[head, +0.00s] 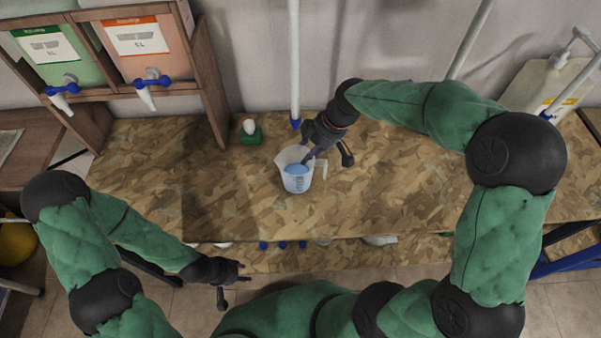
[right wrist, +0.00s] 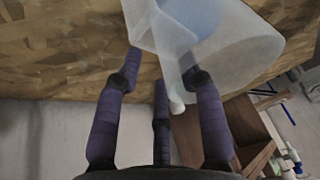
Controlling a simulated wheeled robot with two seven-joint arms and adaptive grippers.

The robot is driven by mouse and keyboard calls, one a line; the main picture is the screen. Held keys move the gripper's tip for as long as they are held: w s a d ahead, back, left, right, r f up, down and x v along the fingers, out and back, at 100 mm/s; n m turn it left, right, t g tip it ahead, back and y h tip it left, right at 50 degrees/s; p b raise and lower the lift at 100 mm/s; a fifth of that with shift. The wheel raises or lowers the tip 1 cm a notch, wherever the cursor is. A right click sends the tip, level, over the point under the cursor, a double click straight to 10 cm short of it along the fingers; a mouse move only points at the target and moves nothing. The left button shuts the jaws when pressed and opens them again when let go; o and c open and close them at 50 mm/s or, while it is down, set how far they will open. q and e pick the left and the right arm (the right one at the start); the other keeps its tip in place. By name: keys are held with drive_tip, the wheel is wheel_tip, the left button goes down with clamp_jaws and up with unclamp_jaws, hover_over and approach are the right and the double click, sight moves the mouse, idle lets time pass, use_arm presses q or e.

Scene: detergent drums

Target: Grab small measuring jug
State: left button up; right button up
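The small measuring jug (head: 292,182) is translucent white with blue liquid inside. It stands upright on the wood-chip bench, its handle toward the right. In the right wrist view the jug (right wrist: 235,65) fills the top, with its handle between my fingers. My right gripper (head: 317,160) is at the jug's handle side, reaching down from behind. In the wrist view its purple fingers (right wrist: 165,75) are spread apart, with tips close to the handle; I cannot tell whether they touch it. My left gripper (head: 232,284) is open and empty, low at the bench's front edge.
Green and orange detergent drums (head: 140,58) with blue-and-white taps stand in a wooden rack at the back left. A small green object with a white top (head: 250,131) sits left of the jug. A white pipe (head: 294,60) rises behind it.

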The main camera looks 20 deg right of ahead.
sight(304, 171)
drive_tip(key=b+x, duration=0.1)
drive_tip(key=x, duration=0.3)
drive_tip(key=shift+s, duration=0.1)
drive_tip(key=shift+d, duration=0.1)
drive_tip(key=shift+c, duration=0.2)
clamp_jaws()
drive_tip(key=shift+r, duration=0.1)
